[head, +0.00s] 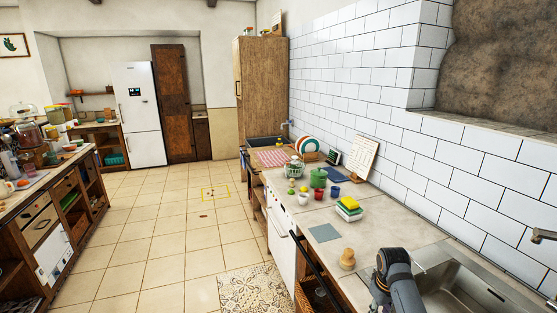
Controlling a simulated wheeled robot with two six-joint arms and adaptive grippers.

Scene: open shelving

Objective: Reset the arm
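Part of my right arm (401,284) shows at the bottom of the head view, a dark grey jointed link. It is over the front of the counter (345,215), between a wooden knob-shaped object (347,260) and the metal sink (465,285). I see no fingers on it, so my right gripper is not in view. My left arm and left gripper are not in view either.
The counter bears a stack of sponges (348,209), a green pot (318,178), small cups and a grey-blue square (324,233). A wooden shelf unit (62,215) stands at the left.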

